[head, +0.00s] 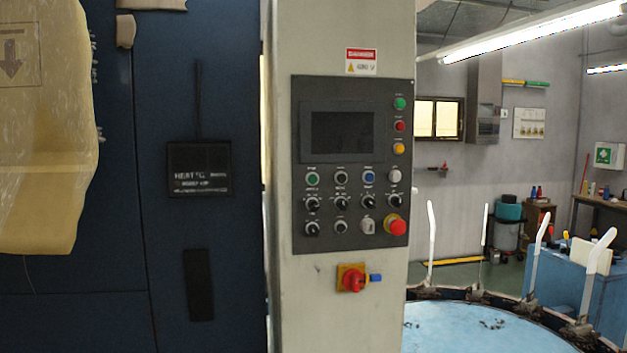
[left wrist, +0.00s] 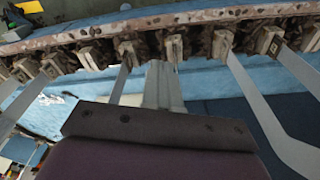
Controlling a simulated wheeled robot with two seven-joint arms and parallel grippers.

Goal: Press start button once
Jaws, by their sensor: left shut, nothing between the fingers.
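The control panel (head: 350,245) is a dark plate on a pale grey column, with a blank screen (head: 343,135). Below the screen, a round green button (head: 312,179) sits at the left end of the top row; its label is too small to read. Another green round light or button (head: 400,103) is at the panel's upper right. No gripper is near the panel in the head view. In the left wrist view my left gripper (left wrist: 163,70) shows as shut grey fingers beyond a dark hand, with nothing held. My right gripper is in neither view.
A red emergency knob (head: 396,228) is at the panel's lower right, and a red-yellow switch (head: 351,281) is below it. Boards and rim clips (left wrist: 173,48) show close to my left gripper.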

